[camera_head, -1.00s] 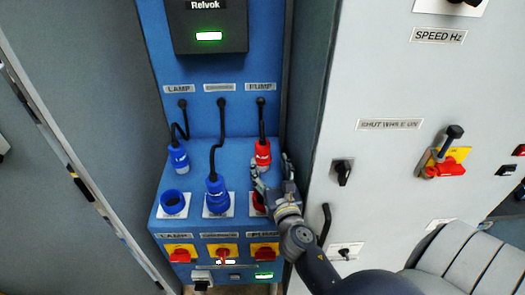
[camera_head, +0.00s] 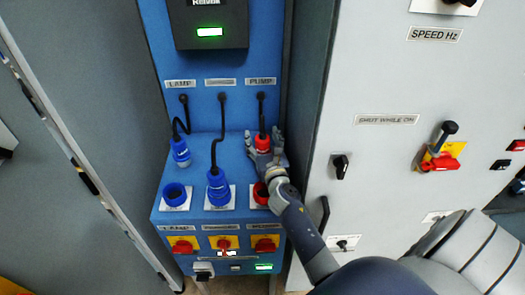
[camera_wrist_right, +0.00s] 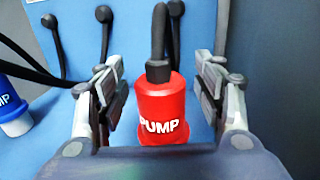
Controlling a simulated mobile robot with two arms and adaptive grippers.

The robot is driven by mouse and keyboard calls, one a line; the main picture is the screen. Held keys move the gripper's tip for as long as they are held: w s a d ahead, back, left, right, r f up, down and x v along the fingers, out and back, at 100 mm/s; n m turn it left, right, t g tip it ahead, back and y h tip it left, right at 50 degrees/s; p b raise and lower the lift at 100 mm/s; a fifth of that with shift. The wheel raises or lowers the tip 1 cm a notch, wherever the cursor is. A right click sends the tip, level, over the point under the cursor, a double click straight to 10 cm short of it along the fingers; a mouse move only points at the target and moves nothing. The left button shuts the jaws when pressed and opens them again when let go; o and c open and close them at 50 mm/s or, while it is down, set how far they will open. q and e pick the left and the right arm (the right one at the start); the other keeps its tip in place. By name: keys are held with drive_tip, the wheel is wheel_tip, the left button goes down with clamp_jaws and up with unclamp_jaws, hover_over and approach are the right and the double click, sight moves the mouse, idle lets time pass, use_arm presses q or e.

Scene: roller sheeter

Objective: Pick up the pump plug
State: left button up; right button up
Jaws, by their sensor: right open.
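The red pump plug (camera_head: 262,143) hangs on its black cable under the PUMP label, in front of the blue panel. In the right wrist view the plug (camera_wrist_right: 162,108), marked PUMP, stands between the two open fingers, with a gap on each side. My right gripper (camera_head: 264,147) is around the plug and open; it also shows in the right wrist view (camera_wrist_right: 162,95). The plug's lower end is hidden behind the gripper. The red pump socket (camera_head: 261,192) is below, partly covered by my wrist. My left gripper is not in view.
To the left, a blue lamp plug (camera_head: 181,153) hangs above its empty blue socket (camera_head: 175,194). A middle blue plug (camera_head: 218,186) sits in its socket. Red rotary switches (camera_head: 223,243) line the lower panel. A grey cabinet (camera_head: 385,85) stands close on the right.

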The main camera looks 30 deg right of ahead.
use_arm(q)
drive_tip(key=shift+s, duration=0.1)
use_arm(e)
drive_tip(key=shift+s, duration=0.1)
drive_tip(key=c, duration=1.4)
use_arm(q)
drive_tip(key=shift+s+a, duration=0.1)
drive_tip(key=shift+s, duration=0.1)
use_arm(e)
drive_tip(key=shift+r, duration=0.1)
clamp_jaws()
drive_tip(key=shift+r, duration=0.1)
